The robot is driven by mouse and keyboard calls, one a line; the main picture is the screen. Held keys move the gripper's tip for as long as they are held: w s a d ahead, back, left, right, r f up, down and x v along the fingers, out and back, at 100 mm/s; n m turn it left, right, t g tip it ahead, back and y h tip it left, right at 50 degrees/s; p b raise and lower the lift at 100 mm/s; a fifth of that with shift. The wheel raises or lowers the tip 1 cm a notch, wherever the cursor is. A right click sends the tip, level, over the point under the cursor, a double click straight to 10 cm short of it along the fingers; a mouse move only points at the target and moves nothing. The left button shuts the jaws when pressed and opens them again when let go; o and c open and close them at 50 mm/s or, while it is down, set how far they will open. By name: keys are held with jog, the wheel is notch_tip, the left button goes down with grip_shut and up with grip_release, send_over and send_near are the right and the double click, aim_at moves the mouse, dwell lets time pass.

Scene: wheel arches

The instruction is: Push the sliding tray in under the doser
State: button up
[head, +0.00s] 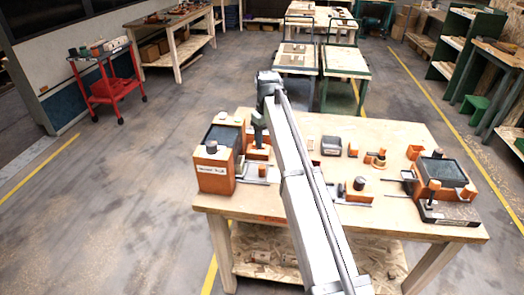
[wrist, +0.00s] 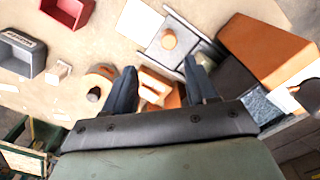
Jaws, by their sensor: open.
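The sliding tray, as far as I can tell, is the pale plate on grey rails (wrist: 160,52) with a round orange knob or cup (wrist: 168,40); in the head view it lies low on the table (head: 258,173). The doser appears to be the orange housing with dark parts (wrist: 268,46) beside the rails, at the table's left end in the head view (head: 215,172). My gripper (wrist: 162,86) is open. An orange piece (wrist: 156,84) shows between its fingers, and I cannot tell whether they touch it. In the head view my arm hides part of this area.
The wooden table (head: 290,205) also holds a grey-lined bin (head: 331,146), small orange parts (head: 377,158), a dark-topped cylinder on a plate (head: 358,190) and another orange unit with a dark panel (head: 442,172) at the right. Bare tabletop lies between them.

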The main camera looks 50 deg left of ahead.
aim_at(262, 166)
jog(key=s+d+f+y, duration=0.1)
jog(key=s+d+y, duration=0.1)
jog(key=d, duration=0.6)
jog(key=a+f, duration=0.3)
jog(key=f, duration=0.1)
jog(key=a+f+y, duration=0.1)
jog(key=a+f, duration=0.2)
jog(key=f, duration=0.1)
jog(key=a+f+y, duration=0.1)
jog(key=a+f, duration=0.2)
jog(key=f, duration=0.1)
jog(key=shift+w+f, duration=0.15)
jog(key=shift+w, duration=0.1)
jog(key=shift+d, duration=0.1)
jog(key=shift+c, duration=0.3)
grip_shut()
